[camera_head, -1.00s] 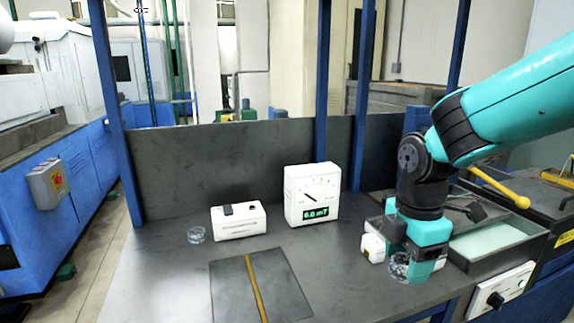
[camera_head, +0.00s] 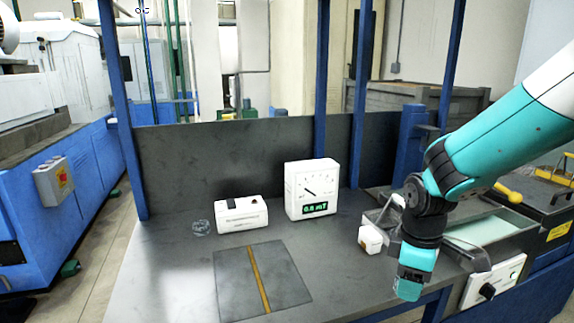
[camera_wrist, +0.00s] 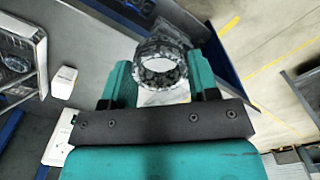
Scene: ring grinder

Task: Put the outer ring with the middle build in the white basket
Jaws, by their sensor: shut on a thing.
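My gripper (camera_head: 408,287) is at the right front edge of the table in the head view, its fingers pointing down. In the wrist view my gripper (camera_wrist: 162,80) is shut on a shiny, speckled metal ring (camera_wrist: 161,63), which sits between the two teal fingers. In the head view the held ring is hidden behind my fingers. Another ring (camera_head: 200,228) lies at the left of the table, beside a white device. I cannot tell what build either ring has. No white basket can be made out in either view.
A white device (camera_head: 241,214) and a white meter (camera_head: 311,189) with a green readout stand at the back. A dark plate (camera_head: 238,286) with a yellow strip lies in front. A small white block (camera_head: 370,239) and a machine tray (camera_head: 503,247) are near my arm. Open floor (camera_wrist: 270,80) lies beyond the edge.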

